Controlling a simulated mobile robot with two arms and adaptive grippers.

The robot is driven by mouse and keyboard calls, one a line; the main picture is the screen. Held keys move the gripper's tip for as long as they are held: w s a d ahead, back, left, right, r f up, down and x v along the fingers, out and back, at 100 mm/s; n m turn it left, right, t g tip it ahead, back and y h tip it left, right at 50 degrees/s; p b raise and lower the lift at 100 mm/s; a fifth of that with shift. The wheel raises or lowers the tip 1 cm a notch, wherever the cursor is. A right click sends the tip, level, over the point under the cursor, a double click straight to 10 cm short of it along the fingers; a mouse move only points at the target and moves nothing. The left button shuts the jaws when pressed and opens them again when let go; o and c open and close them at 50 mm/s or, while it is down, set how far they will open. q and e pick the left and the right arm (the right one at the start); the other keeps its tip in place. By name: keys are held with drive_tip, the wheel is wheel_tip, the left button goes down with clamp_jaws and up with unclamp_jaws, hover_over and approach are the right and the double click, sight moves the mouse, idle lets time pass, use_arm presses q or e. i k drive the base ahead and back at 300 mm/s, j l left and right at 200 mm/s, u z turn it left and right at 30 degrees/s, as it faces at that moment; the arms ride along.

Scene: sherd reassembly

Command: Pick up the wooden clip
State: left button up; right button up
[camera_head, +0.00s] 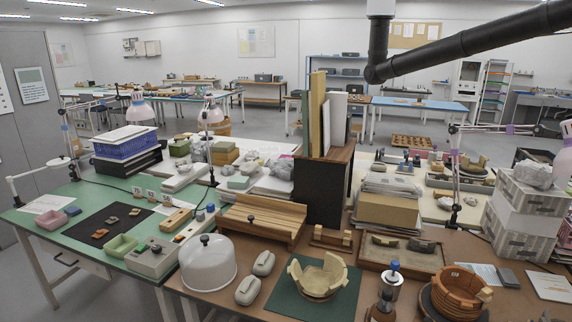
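I cannot pick out a wooden clip with certainty. A small wooden piece with raised ends (332,238) lies on the brown table beside the slatted wooden box. A flat wooden piece (175,220) lies on the green table at the left. A cream, partly rebuilt bowl (318,280) with a jagged rim stands on a dark green mat (284,301). A terracotta vessel (458,294) with a lighter piece at its right rim (484,295) stands at the lower right. Neither of my grippers is in view.
A slatted wooden box (262,218) and dark cabinet (322,187) stand behind.

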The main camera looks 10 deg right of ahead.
sight(484, 296)
drive_tip(key=z, duration=1.5)
drive_tip(key=i+l, duration=0.1)
drive_tip(key=l, duration=0.15)
